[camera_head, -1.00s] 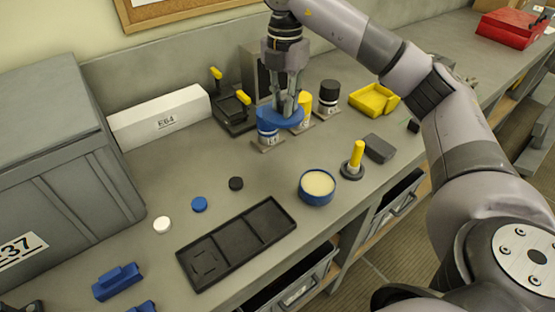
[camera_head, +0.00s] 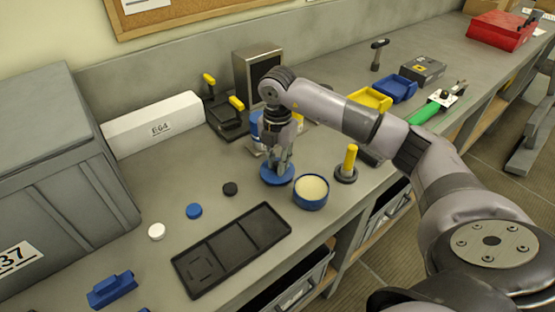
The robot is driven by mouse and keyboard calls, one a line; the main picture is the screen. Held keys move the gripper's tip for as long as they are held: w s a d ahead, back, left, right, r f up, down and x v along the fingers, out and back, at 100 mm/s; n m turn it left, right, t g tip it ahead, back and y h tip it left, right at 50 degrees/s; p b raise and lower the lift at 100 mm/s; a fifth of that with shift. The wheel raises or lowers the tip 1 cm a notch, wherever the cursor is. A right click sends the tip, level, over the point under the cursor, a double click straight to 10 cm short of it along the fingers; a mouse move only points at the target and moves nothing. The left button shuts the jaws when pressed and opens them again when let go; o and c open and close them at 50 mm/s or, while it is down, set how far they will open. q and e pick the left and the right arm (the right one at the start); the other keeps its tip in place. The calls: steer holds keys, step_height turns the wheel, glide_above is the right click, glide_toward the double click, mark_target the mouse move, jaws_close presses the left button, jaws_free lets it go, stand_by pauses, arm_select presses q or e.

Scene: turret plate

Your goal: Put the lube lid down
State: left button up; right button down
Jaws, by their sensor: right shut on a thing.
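The lube lid (camera_head: 268,180) is a wide blue disc at bench level, just left of and behind the open tub. My right gripper (camera_head: 281,169) comes down from above and is shut on the lid. The gripper fingers cover part of the lid, and I cannot tell whether the lid rests fully on the bench. The lube tub (camera_head: 311,193) is blue, round and open, with pale cream contents. It stands upright close to the right of the lid. My left gripper is not in view.
A black compartment tray (camera_head: 231,247) lies in front. White (camera_head: 156,231), blue (camera_head: 194,211) and black (camera_head: 230,189) caps lie to the left. A yellow-handled tool (camera_head: 348,162) stands upright at right. A blue bottle (camera_head: 256,130) stands behind my arm. Bench between caps and white box (camera_head: 155,126) is clear.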

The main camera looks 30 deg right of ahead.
steer(key=shift+f, duration=0.2)
steer(key=shift+f, duration=0.2)
steer(key=c, duration=1.5)
jaws_free()
steer(key=shift+r, duration=0.1)
steer(key=shift+r, duration=0.25)
steer(key=shift+r+b, duration=0.95)
steer(key=shift+r, duration=4.95)
